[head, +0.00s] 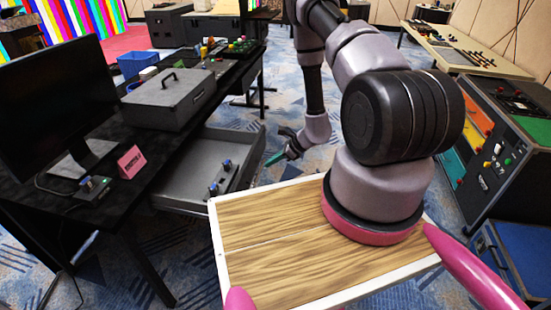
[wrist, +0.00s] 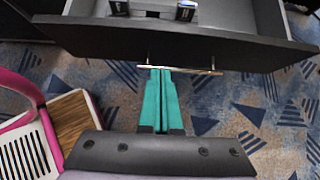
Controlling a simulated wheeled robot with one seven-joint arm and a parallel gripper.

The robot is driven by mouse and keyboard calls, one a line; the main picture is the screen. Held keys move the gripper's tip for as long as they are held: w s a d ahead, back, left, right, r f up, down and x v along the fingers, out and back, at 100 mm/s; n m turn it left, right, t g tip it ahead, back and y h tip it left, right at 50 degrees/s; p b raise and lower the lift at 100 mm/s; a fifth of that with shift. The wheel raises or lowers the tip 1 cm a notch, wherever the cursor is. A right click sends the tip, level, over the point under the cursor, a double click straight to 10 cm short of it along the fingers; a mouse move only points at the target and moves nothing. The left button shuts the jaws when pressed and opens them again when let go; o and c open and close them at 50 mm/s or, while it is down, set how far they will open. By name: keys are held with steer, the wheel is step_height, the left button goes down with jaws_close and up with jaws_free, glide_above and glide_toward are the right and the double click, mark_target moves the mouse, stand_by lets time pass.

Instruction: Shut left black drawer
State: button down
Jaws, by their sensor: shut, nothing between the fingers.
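The left black drawer (head: 212,173) is pulled out under the black desk, and its grey inside shows in the head view. Small items with blue parts lie in it. In the wrist view the drawer's black front (wrist: 190,48) spans the top, with a metal bar handle (wrist: 190,68). My gripper (head: 275,158) is to the right of the drawer front in the head view. In the wrist view its teal fingers (wrist: 161,72) are together, with their tips at the handle. I cannot tell whether they touch it. Nothing is between the fingers.
A grey case (head: 170,97), a monitor (head: 55,90) and a pink sign (head: 131,162) stand on the black desk (head: 150,150). A control cabinet (head: 500,140) stands at the right.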

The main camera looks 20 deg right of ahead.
mark_target(247, 170)
steer(key=shift+w+a+f, duration=0.5)
steer(key=shift+w+a, duration=0.1)
steer(key=shift+a, duration=0.45)
steer(key=shift+w+a+f, duration=0.55)
steer(key=shift+w+a, duration=0.1)
steer(key=shift+a, duration=0.4)
steer(key=shift+w+a+f, duration=0.5)
steer(key=shift+w+a, duration=0.1)
steer(key=shift+a, duration=0.45)
steer(key=w+a, duration=0.6)
steer(key=a, duration=0.5)
steer(key=w+a, duration=0.7)
steer(key=a, duration=0.5)
steer(key=shift+w+a, duration=0.15)
steer(key=shift+w, duration=0.05)
